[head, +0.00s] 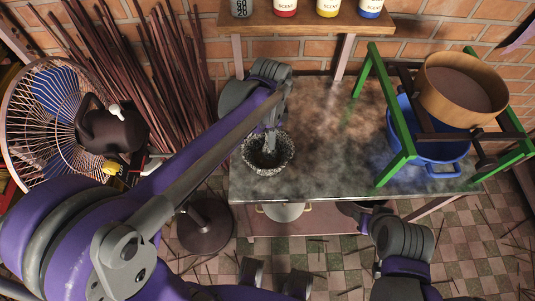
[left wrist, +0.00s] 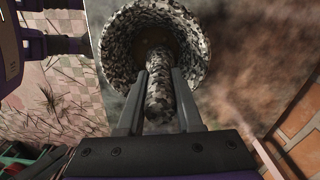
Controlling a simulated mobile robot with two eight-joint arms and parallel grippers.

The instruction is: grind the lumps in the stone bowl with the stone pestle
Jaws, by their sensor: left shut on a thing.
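The speckled stone bowl (head: 285,160) stands upright on the grey worktable. It also shows in the left wrist view (left wrist: 198,35). The speckled stone pestle (left wrist: 159,98) is held between the two fingers of my left gripper (left wrist: 159,78), its far end inside the bowl. In the head view my left gripper (head: 271,132) is over the bowl, partly covered by my own arm. The bowl's inside looks dark; I cannot make out separate lumps. My right arm shows at the lower right of the head view, but I cannot see its fingers.
A green frame (head: 398,160) with a blue pot (head: 442,152) and a wooden sieve (head: 425,90) stands on the table's right. A shelf (head: 300,20) with scent jars is behind. A fan (head: 60,120) and incense sticks stand left. The middle tabletop is clear.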

